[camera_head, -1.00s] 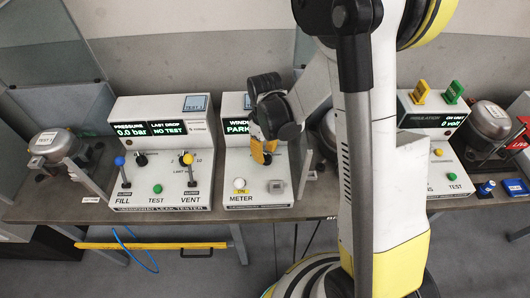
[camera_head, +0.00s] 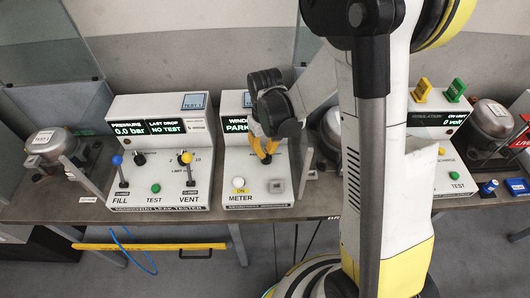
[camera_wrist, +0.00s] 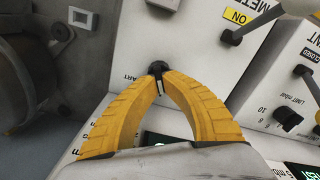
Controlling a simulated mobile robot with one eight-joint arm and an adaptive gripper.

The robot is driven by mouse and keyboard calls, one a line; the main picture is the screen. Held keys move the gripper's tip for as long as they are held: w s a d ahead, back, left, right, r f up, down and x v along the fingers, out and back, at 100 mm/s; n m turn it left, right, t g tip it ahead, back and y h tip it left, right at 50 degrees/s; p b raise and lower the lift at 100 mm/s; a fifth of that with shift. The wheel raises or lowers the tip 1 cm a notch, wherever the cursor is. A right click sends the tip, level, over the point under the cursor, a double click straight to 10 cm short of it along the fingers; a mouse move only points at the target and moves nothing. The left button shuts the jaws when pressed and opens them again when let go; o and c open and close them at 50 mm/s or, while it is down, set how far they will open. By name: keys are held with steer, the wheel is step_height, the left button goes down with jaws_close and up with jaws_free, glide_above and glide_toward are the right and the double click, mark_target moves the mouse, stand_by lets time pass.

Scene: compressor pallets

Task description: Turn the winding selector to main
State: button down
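The winding selector is a small black knob (camera_wrist: 156,68) on the white sloping panel of the winding unit (camera_head: 232,163). In the wrist view it sits between the tips of my gripper's yellow fingers (camera_wrist: 161,80). The fingers bow out and come together at the knob, and they look shut on it; the exact contact is partly hidden. In the head view my gripper (camera_head: 265,158) reaches down to the panel and covers the knob. The unit's display (camera_head: 236,124) shows "WIND…" and "PARK…", with its right side hidden by my arm.
The leak tester (camera_head: 137,178) with blue and yellow levers stands close on the left. A compressor (camera_head: 331,130) is on the right, partly behind my arm.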

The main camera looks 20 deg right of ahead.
mark_target(266, 152)
steer(key=m+b, duration=0.1)
steer(key=m, duration=0.4)
steer(key=shift+d+m, duration=0.15)
steer(key=shift+m, duration=0.15)
stand_by(0.4)
steer(key=c, duration=1.5)
jaws_free()
steer(key=shift+c, duration=0.2)
step_height(266, 152, up, 12)
